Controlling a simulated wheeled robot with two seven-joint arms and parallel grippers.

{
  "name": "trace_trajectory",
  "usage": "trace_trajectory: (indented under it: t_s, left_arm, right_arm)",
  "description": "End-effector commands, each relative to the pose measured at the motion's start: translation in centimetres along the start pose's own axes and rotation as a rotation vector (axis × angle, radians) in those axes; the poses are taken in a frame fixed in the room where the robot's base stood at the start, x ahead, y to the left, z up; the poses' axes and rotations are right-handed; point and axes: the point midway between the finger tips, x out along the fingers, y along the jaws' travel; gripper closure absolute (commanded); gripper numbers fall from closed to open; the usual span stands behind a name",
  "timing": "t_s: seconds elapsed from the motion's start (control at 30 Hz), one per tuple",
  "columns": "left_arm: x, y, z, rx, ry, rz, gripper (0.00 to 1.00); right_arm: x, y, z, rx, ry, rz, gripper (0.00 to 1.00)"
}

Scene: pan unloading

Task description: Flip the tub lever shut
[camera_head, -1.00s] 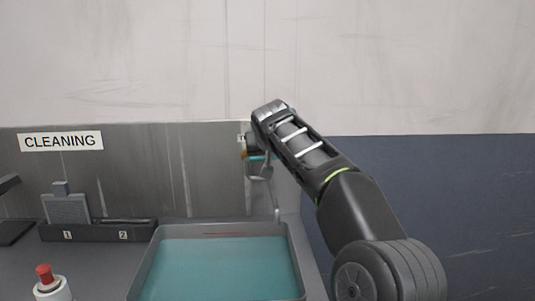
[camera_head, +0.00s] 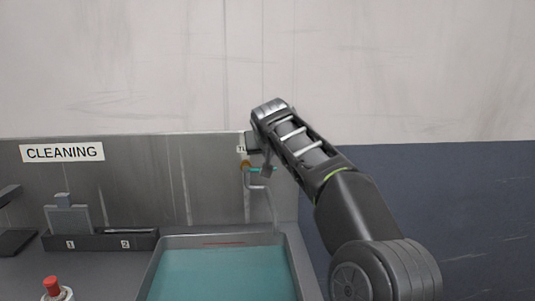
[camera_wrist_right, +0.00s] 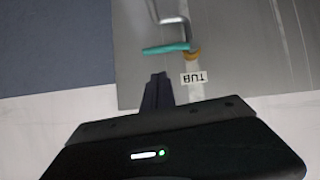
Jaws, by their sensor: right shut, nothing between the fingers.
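The tub lever is a teal bar (camera_head: 262,169) on a brass fitting (camera_head: 245,165) at the wall, lying sideways and pointing right in the head view. In the right wrist view the teal bar (camera_wrist_right: 167,47) lies just beyond my fingertips, with a small gap in the picture. The TUB label (camera_wrist_right: 194,79) is beside the fitting. My right gripper (camera_wrist_right: 158,77) is shut and empty. In the head view it is mostly hidden by the arm, close to the lever's right end. My left gripper is out of view.
A grey spout pipe (camera_head: 271,205) runs down from the fitting toward the tub (camera_head: 225,239), which holds teal water (camera_head: 220,275). A rack (camera_head: 100,241) with slots 1 and 2 and a red-capped bottle (camera_head: 52,287) stand at left.

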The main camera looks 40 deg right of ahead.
Motion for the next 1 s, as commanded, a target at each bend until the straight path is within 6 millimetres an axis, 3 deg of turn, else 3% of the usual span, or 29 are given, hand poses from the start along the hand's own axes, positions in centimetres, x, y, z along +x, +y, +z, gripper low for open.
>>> trace_trajectory:
  t_s: [0.3, 0.43, 0.63, 1.0]
  left_arm:
    - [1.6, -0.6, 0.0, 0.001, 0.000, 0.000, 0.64]
    - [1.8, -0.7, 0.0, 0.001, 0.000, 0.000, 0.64]
    - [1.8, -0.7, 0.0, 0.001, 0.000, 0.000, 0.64]
    - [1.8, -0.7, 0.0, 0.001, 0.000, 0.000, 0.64]
  right_arm:
    - [-6.8, 0.1, 0.0, 0.001, 0.002, -0.004, 1.00]
    - [-8.8, 0.2, 0.0, 0.000, 0.001, -0.002, 1.00]
    - [-10.1, 0.3, -0.1, 0.000, 0.000, -0.001, 1.00]
    - [-10.1, 0.3, -0.1, -0.001, 0.000, 0.000, 1.00]
